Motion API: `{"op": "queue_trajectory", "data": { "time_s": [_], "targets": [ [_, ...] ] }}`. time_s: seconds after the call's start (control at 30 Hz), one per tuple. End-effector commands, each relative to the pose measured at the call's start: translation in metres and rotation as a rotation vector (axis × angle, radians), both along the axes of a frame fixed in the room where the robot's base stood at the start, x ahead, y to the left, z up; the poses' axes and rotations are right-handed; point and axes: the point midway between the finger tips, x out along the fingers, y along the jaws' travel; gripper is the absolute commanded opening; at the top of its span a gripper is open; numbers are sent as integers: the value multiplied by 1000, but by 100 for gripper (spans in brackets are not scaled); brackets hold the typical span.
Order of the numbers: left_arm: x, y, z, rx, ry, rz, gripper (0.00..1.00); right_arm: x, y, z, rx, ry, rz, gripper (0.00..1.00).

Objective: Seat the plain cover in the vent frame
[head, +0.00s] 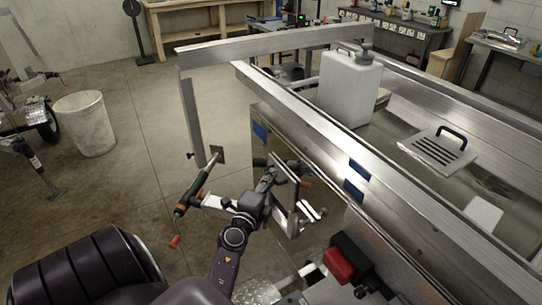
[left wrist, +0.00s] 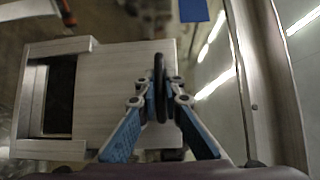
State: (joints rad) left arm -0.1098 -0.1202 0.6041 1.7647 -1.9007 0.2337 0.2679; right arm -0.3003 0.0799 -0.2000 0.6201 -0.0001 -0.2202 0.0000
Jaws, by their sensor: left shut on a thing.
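My left gripper (head: 272,176) is beside the trailer's outer side wall. In the left wrist view its blue fingers (left wrist: 162,98) are shut on the black handle of the plain cover (left wrist: 115,90), a flat pale metal plate. The vent frame (left wrist: 30,95) lies to the left there, with a dark opening showing. The cover hides the frame's right part. I cannot tell whether cover and frame touch. In the head view the cover shows only as a thin edge, and the frame is hard to make out. My right gripper is not in view.
On the trailer deck stand a white jug (head: 349,90) and a slotted cover (head: 437,151) with a black handle; a pale plate (head: 483,214) lies nearer. A crank with orange grips (head: 191,205) is left of my gripper. A white bucket (head: 86,124) stands on the floor.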

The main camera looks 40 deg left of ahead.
Motion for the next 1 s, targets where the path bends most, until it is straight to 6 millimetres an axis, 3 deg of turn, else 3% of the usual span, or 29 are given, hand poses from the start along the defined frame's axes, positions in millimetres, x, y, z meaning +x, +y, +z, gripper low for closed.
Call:
{"op": "queue_trajectory", "data": {
  "time_s": [1.0],
  "targets": [
    [0,0,-26,0,-1,1,0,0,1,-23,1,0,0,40]
  ]
}}
